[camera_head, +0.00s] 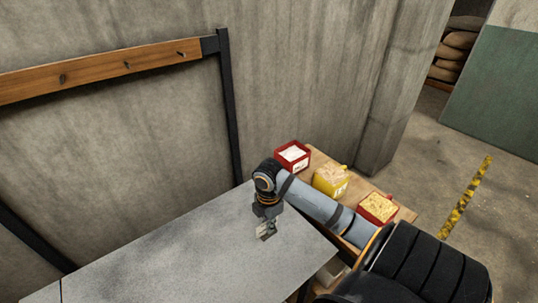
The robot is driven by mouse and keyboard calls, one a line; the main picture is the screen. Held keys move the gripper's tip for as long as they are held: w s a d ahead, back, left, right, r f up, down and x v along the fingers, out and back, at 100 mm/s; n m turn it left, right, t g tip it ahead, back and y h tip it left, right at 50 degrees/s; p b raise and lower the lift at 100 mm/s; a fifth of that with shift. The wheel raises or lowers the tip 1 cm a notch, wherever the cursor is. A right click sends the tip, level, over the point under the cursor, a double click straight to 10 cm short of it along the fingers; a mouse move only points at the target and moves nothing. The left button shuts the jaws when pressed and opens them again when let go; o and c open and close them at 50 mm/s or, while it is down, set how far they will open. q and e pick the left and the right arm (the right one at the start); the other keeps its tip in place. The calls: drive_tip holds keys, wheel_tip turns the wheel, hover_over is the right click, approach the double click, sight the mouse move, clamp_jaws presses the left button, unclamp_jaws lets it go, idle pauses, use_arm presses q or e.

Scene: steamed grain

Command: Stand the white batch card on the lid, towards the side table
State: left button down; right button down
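My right gripper (268,232) points down just above the grey table, near its right side. A small pale, flat piece, which looks like the white batch card (262,231), shows at its fingertips. The fingers look shut on it, though they are small and dark here. I cannot tell whether the card touches the table. The wooden side table (404,214) stands behind and to the right, partly hidden by my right arm. I see no lid in this view. My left gripper is not in view.
The grey table (180,255) is bare to the left of my gripper. On the side table stand a red bin (292,157), a yellow bin (330,180) and another red bin (377,208), each with pale contents. A wooden peg rail (100,70) runs along the concrete wall.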

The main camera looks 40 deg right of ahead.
drive_tip(key=c, duration=1.9)
unclamp_jaws()
drive_tip(key=o, duration=0.4)
drive_tip(key=shift+w+a+f, duration=0.1)
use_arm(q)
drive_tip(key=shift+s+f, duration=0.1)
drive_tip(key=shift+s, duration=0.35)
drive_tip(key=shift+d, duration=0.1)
